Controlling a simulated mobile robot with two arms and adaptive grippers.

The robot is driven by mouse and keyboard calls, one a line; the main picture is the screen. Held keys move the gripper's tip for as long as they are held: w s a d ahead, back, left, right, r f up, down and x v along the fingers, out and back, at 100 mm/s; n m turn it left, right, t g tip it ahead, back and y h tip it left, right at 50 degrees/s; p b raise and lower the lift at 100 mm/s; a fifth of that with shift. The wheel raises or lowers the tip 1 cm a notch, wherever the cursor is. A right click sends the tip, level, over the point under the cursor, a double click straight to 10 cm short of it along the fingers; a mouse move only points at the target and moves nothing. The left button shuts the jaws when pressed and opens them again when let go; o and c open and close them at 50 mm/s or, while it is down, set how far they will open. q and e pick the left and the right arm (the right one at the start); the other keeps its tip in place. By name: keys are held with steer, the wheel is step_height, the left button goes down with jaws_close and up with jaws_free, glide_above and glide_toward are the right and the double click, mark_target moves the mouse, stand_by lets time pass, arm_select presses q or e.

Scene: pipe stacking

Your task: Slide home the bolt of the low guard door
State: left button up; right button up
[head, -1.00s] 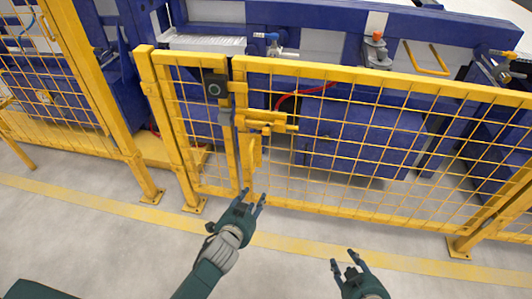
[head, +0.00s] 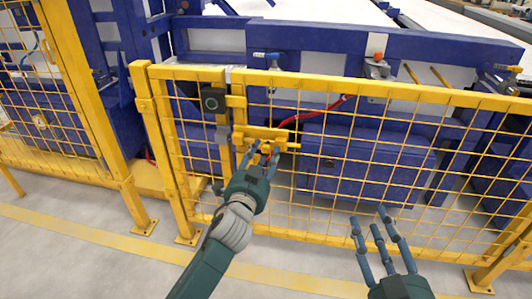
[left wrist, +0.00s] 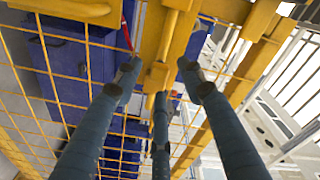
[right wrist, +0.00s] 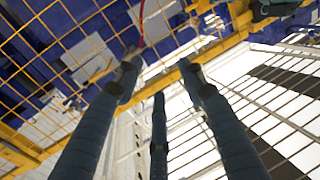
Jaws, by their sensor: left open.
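The yellow bolt (head: 262,133) is mounted on the low mesh guard door (head: 375,92), near the upright beside a dark lock box (head: 213,101). Its rod end sticks out to the right. I cannot tell how far it reaches toward the upright. My left gripper (head: 258,152) is open just below the bolt, its fingers near the bolt's yellow handle. In the left wrist view, a yellow bolt part (left wrist: 157,76) lies between its spread fingers; contact is unclear. My right gripper (head: 374,222) is open and empty in front of the mesh, away from the bolt.
A narrow mesh panel (head: 190,140) and a yellow post (head: 160,165) stand left of the bolt. Blue machinery (head: 365,160) with a red hose (head: 310,114) is behind the mesh. The grey floor (head: 90,255) at the front left is clear.

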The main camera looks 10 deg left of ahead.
arm_select(q)
steer(key=shift+w, duration=1.2)
arm_select(e)
steer(key=shift+a+r+t+y, duration=0.15)
steer(key=shift+r+t, duration=0.25)
steer(key=shift+r, duration=0.5)
steer(key=shift+a+r+t+y, duration=0.1)
steer(key=shift+r+t+y, duration=0.25)
steer(key=shift+r, duration=0.5)
arm_select(q)
jaws_close()
